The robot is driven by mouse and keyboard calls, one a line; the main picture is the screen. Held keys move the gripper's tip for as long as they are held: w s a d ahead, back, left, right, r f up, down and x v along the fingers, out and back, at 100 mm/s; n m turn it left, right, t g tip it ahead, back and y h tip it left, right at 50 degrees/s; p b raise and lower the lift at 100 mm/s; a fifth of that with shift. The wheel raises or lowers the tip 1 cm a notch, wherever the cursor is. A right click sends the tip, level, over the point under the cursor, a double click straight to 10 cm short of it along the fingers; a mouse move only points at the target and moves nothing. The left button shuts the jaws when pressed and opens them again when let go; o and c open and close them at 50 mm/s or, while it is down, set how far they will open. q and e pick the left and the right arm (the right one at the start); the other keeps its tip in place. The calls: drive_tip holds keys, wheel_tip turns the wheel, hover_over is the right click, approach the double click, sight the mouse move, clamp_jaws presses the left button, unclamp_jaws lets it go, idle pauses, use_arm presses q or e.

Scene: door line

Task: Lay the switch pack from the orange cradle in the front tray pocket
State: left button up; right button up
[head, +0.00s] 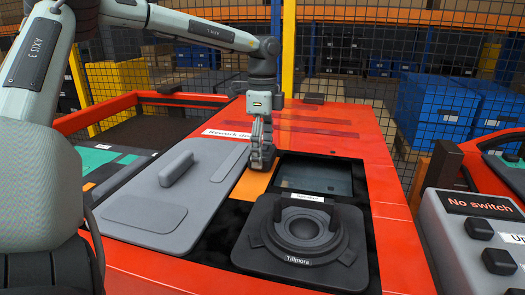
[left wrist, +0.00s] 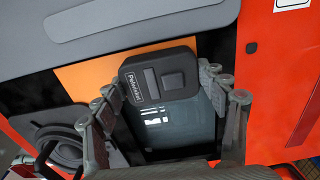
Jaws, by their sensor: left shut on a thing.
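The switch pack is a small dark grey block (left wrist: 160,75) with a raised button and a white label, seen in the left wrist view. It sits between the fingers of my left gripper (left wrist: 165,98), which is shut on it. In the head view my left gripper (head: 262,160) points down over the edge of the orange cradle surface (head: 253,184), and its fingers hide most of the pack. The orange surface also shows in the left wrist view (left wrist: 85,78). I cannot tell whether the pack still touches the cradle. I cannot clearly identify the front tray pocket. My right gripper is out of view.
A dark glassy recess (head: 315,177) lies beside the cradle. A round black part marked Tillmora (head: 302,230) stands in front of it. A grey panel with a raised handle (head: 150,215) lies left. A grey "No switch" box (head: 475,235) stands right. Blue bins (head: 440,105) are behind mesh.

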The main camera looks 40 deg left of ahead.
use_arm(q)
drive_tip(key=c, duration=0.6)
drive_tip(key=shift+r+p, duration=1.25)
drive_tip(key=shift+r, duration=4.95)
